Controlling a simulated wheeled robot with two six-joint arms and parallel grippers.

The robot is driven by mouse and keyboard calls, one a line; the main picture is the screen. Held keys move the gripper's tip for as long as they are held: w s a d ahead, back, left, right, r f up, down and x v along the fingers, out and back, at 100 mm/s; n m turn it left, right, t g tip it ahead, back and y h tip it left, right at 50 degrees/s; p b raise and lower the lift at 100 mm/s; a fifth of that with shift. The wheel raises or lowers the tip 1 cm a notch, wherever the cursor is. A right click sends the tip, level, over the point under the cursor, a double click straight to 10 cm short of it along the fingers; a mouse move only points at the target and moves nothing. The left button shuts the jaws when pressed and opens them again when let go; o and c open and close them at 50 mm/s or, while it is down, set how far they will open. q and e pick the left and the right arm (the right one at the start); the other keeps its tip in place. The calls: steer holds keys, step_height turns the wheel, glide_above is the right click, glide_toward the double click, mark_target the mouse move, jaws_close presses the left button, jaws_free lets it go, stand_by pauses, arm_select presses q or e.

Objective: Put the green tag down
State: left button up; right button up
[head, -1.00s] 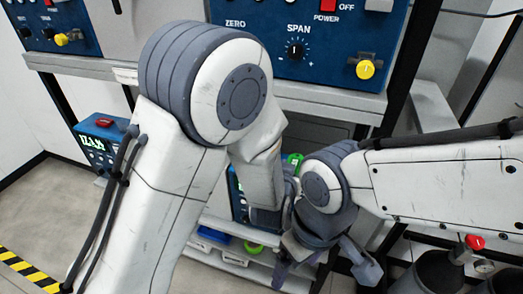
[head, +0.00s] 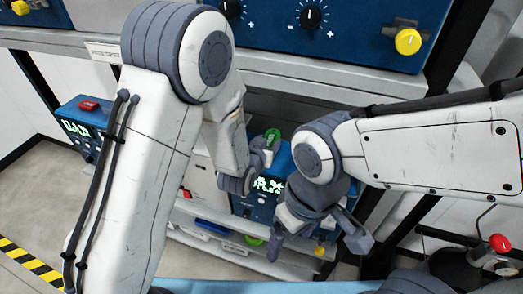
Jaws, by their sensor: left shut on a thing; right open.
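I cannot tell whether the tag touches the instrument. My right gripper (head: 318,241) is lower and nearer, open and empty, its two fingers spread wide in front of the instrument's lower part.
A lower shelf (head: 220,256) carries blue and white bins and a round green item (head: 253,240). A blue box with a red button (head: 88,106) stands at the left. A large blue panel with knobs (head: 320,25) is above. A red-knobbed lever (head: 499,243) is at the right.

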arm_select(q)
steer(key=f+b, duration=0.1)
steer(key=f, duration=0.2)
steer(key=f+b, duration=0.1)
steer(key=shift+w+a+f+b, duration=0.1)
steer(key=shift+a+f+b, duration=0.05)
steer(key=shift+a+b, duration=0.15)
steer(key=o, duration=1.4)
steer(key=shift+c, duration=0.2)
